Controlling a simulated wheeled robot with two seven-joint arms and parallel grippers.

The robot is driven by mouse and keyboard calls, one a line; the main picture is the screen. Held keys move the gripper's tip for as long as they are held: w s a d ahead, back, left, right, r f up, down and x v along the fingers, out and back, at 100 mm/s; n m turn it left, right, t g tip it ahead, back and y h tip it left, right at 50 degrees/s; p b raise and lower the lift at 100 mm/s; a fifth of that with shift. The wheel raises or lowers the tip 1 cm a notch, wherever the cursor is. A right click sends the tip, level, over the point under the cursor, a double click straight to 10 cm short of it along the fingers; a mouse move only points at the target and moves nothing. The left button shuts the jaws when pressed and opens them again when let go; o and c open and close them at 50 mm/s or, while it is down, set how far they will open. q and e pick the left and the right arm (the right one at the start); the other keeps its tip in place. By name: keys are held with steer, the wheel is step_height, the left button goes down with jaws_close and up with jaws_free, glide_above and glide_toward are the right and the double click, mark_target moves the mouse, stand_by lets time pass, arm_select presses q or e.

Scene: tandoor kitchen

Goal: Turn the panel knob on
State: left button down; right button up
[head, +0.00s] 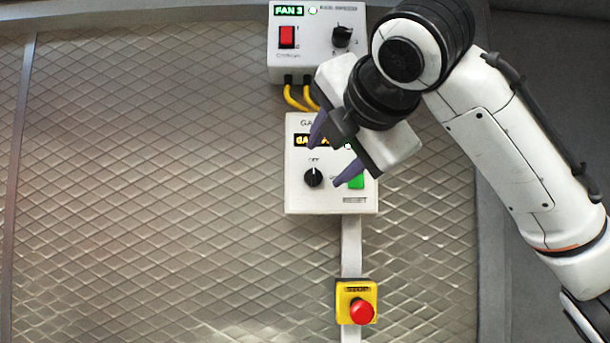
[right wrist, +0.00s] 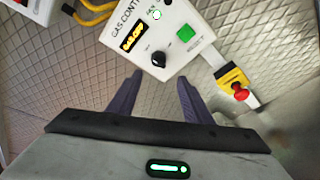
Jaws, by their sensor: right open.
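The gas control panel (head: 297,200) is a white box with an amber display, partly hidden behind my right gripper in the head view. Its black knob (head: 313,177) sits at the lower left, with its white mark pointing up at "OFF". A green button (head: 356,181) is to the right of the knob. My right gripper (head: 325,165) is open and empty, its purple fingers in front of the panel near the knob. In the right wrist view, the knob (right wrist: 158,59) lies beyond the fingertips, apart from them. My left gripper is not in view.
A white FAN 3 box (head: 311,66) with a red switch and black knob is above, joined by yellow cables (head: 294,97). A yellow box with a red emergency button (head: 362,311) is below. Diamond-patterned metal wall (head: 150,170) fills the left, clear of objects.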

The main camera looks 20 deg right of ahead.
mark_target(315, 175)
steer(key=x, duration=0.3)
steer(key=p+x, duration=0.1)
steer(key=x, duration=0.1)
steer(key=p+x, duration=0.1)
steer(key=x, duration=0.2)
steer(key=shift+w+d+r, duration=0.25)
steer(key=shift+w+r, duration=0.05)
steer(key=shift+w, duration=0.05)
steer(key=shift+w+f, duration=0.15)
steer(key=shift+w, duration=0.35)
steer(key=shift+c, duration=0.2)
steer(key=c, duration=1)
